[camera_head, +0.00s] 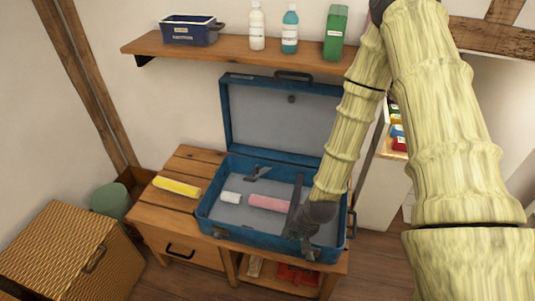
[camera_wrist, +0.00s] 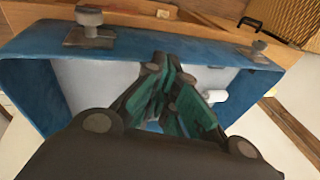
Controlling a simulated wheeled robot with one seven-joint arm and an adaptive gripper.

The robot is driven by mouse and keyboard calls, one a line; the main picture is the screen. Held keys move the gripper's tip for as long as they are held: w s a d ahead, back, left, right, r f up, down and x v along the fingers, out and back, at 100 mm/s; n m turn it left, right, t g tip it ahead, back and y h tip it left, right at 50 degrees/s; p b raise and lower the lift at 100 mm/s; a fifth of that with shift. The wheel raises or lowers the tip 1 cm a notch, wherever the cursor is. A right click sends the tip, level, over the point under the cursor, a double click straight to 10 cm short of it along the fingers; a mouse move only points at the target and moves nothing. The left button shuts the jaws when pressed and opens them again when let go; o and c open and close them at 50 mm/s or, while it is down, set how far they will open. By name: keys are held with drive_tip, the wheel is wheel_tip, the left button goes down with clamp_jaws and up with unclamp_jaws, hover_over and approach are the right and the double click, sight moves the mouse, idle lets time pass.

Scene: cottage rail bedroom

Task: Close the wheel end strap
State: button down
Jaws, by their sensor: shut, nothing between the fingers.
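An open blue suitcase (camera_head: 210,205) lies on a wooden bench, its lid (camera_head: 285,110) raised at the back. A long dark strap (camera_head: 295,198) stands or lies across the right part of the tray. A shorter dark strap piece (camera_head: 258,173) is at the left, near the back wall. I cannot tell for sure which is the wheel end strap. My gripper (camera_head: 303,245) is at the case's front right, close to the long strap's near end; contact is unclear. In the wrist view, my gripper (camera_wrist: 172,105) is shut and empty, beside the blue case wall (camera_wrist: 125,48).
A pink roll (camera_head: 268,203) and a white roll (camera_head: 231,197) lie inside the case. A yellow roll (camera_head: 177,187) lies on the bench (camera_head: 165,220) to the left. A shelf (camera_head: 250,55) with bottles is above the lid. A wicker box (camera_head: 70,255) stands left.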

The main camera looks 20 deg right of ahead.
drive_tip(key=w+d+r+m+t+y+p, duration=0.1)
drive_tip(key=w+d+r+m+t, duration=0.15)
drive_tip(key=w+r, duration=0.7)
drive_tip(key=w+d+r+m+t+y, duration=0.15)
drive_tip(key=w+d+r+m, duration=0.25)
drive_tip(key=w+r, duration=0.5)
drive_tip(key=w+a+f+p, duration=0.2)
drive_tip(key=w+a+f, duration=0.3)
drive_tip(key=a+f, duration=0.1)
drive_tip(key=shift+w+a+f+h, duration=0.15)
drive_tip(key=shift+a+f+h, duration=0.2)
drive_tip(key=shift+f, duration=0.5)
drive_tip(key=shift+a, duration=0.1)
